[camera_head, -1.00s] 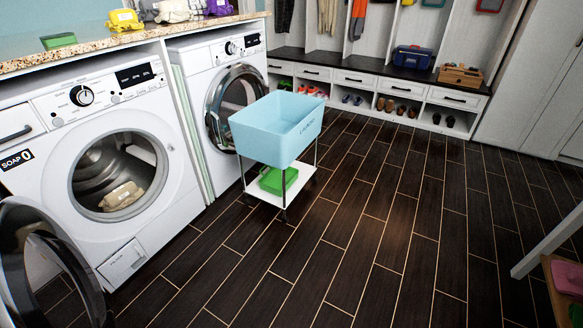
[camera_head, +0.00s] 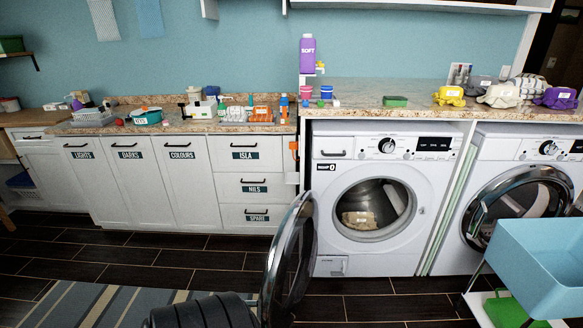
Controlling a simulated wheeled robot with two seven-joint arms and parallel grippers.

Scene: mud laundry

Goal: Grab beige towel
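A beige folded towel (camera_head: 358,219) with a pale label lies low inside the drum of the left washing machine (camera_head: 330,260). That machine's round door (camera_head: 290,262) is swung wide open to the left, so the drum mouth is uncovered. A similar cream bundle (camera_head: 501,95) with a label sits on the counter above the right machine, between a yellow bundle (camera_head: 450,96) and a purple one (camera_head: 556,98). Neither of my grippers shows in this view.
A blue cart basket (camera_head: 545,270) stands at the lower right before the right machine (camera_head: 475,150). A dark ribbed object (camera_head: 203,312) rises at the bottom edge; I cannot tell what it is. A striped rug (camera_head: 75,305) lies on the floor at lower left.

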